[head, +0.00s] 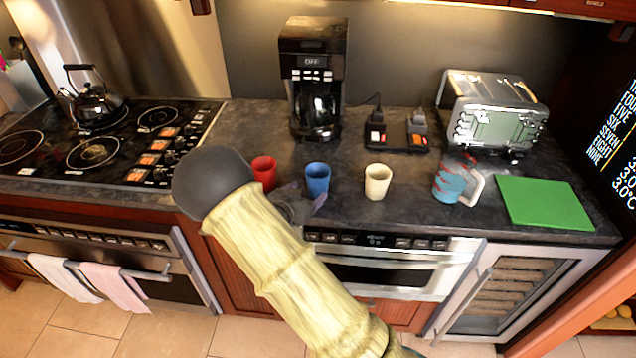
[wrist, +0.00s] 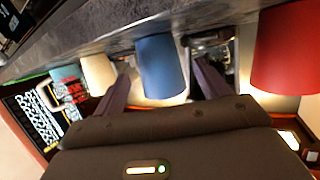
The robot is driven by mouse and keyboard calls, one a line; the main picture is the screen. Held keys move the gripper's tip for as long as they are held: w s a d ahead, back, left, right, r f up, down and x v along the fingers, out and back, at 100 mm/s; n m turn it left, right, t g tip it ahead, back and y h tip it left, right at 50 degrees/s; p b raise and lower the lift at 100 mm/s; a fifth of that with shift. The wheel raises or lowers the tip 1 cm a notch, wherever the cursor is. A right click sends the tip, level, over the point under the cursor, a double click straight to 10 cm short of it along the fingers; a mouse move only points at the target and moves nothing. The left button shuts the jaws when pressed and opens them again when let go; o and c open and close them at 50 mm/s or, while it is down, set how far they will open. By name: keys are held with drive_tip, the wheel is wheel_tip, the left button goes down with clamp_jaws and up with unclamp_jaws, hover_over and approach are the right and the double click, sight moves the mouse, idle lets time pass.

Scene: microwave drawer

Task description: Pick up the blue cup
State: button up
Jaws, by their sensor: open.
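The blue cup (head: 317,180) stands upright on the dark countertop, between a red cup (head: 264,172) and a cream cup (head: 377,182). My gripper (head: 307,202) is at the counter's front edge, right by the blue cup and partly hidden behind my arm in the head view. In the wrist view the blue cup (wrist: 160,66) appears between the two open fingers of my gripper (wrist: 162,80), with a finger on each side. I cannot tell whether either finger touches it. The red cup (wrist: 287,50) and the cream cup (wrist: 98,72) lie outside the fingers.
A blue mug with red marks (head: 449,184) and a green board (head: 544,203) are on the right. A coffee maker (head: 313,80), small dark stand (head: 396,138) and toaster (head: 492,112) stand behind. A cooktop with a kettle (head: 96,104) is left.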

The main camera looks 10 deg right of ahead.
sight(312, 188)
drive_tip(key=p+x, duration=0.1)
drive_tip(key=x, duration=0.4)
drive_tip(key=shift+d+p, duration=0.25)
drive_tip(key=shift+p, duration=0.1)
drive_tip(key=shift+w, duration=0.1)
drive_tip(key=shift+a, duration=0.15)
drive_tip(key=c, duration=1.1)
